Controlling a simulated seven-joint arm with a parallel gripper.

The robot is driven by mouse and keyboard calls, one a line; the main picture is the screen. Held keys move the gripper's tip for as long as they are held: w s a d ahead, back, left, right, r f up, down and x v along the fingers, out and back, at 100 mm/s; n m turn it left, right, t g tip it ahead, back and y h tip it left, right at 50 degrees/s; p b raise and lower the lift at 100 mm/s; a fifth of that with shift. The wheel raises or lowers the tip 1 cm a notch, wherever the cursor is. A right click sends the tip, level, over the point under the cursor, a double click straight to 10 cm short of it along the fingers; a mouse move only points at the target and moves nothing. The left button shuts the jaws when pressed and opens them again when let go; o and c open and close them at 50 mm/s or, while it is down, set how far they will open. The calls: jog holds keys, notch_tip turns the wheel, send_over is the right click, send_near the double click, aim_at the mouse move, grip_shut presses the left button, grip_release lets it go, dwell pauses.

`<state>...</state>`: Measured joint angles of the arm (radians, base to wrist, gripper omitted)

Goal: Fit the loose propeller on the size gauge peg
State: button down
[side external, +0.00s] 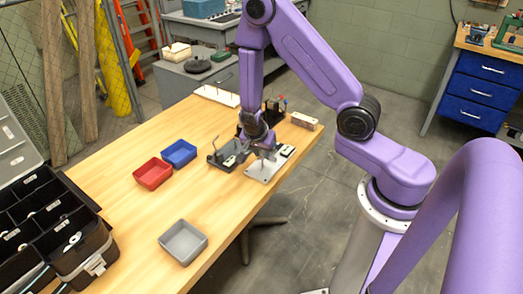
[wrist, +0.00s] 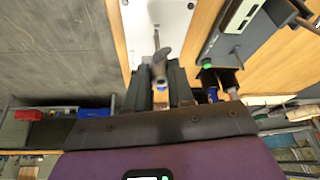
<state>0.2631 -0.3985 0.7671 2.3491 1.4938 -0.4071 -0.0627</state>
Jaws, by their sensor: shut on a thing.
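My gripper (wrist: 160,88) points down over the table and is shut on a grey propeller (wrist: 161,62), seen nearly edge-on between the fingers in the wrist view. A white plate (wrist: 172,14) lies just beyond the fingertips. A thin peg (wrist: 156,38) shows right by the propeller, over the plate; I cannot tell whether the propeller is around it or only beside it. In the side view my gripper (side external: 264,152) is low above the white plate (side external: 262,175), and the propeller is too small to make out clearly.
A dark grey fixture (side external: 222,157) stands close to the left of the plate. Red (side external: 153,173), blue (side external: 179,153) and grey (side external: 183,241) bins stand further left and in front. A black sectioned case (side external: 55,235) is at far left. Bare wood lies between the bins and the case.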

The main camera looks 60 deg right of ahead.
jog(key=shift+f, duration=0.7)
dwell(0.4)
jog(key=shift+f+n, duration=0.8)
jog(key=shift+f, duration=0.95)
dwell(0.9)
jog(key=c, duration=0.9)
grip_release()
jog(key=shift+d+r+v, duration=0.1)
jog(key=shift+d+v, duration=0.2)
jog(key=shift+v, duration=3.2)
jog(key=shift+d+r+v, duration=0.15)
jog(key=shift+d+v, duration=0.15)
jog(key=shift+v, duration=3.25)
jog(key=shift+d+r+v, duration=0.1)
jog(key=shift+d+v, duration=0.2)
jog(key=shift+v, duration=3.2)
jog(key=shift+t, duration=0.3)
